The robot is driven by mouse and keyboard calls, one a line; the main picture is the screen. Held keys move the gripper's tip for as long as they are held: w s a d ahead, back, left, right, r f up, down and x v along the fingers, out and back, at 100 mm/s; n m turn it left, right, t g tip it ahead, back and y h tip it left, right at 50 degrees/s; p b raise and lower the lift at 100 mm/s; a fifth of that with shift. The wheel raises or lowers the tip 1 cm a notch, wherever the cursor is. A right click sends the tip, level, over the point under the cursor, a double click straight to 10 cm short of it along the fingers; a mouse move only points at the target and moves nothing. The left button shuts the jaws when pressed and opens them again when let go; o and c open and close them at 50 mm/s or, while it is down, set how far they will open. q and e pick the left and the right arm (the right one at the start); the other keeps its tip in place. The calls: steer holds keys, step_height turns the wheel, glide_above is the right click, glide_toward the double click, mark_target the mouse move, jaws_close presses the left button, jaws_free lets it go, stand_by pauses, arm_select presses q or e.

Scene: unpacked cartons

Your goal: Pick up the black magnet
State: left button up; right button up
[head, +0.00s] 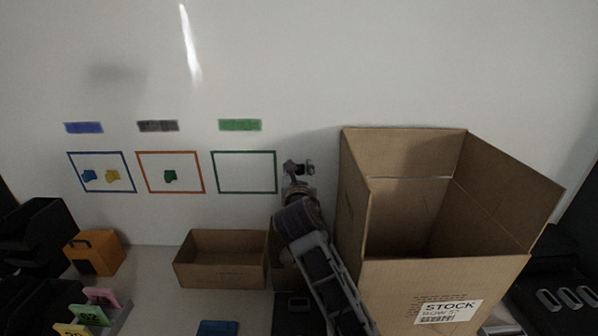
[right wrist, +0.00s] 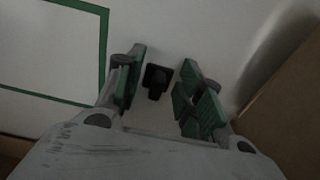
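The black magnet (right wrist: 157,80) is a small dark square piece with a knob, on the white wall just right of the green frame (head: 244,172). In the right wrist view it lies between the two green-padded fingers of my right gripper (right wrist: 160,95), with a gap on each side. The gripper is open and reaches up to the wall. In the head view my right gripper (head: 299,168) covers the magnet's place, and I cannot tell the magnet from the fingers. My left gripper is not in view.
A large open carton (head: 400,300) stands close right of my right arm. A low open box (head: 222,283) is to its left. Blue and orange frames on the wall hold blue, yellow and green magnets. An orange box (head: 105,256) and black bins stand at left.

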jaws_close()
stand_by(0.4)
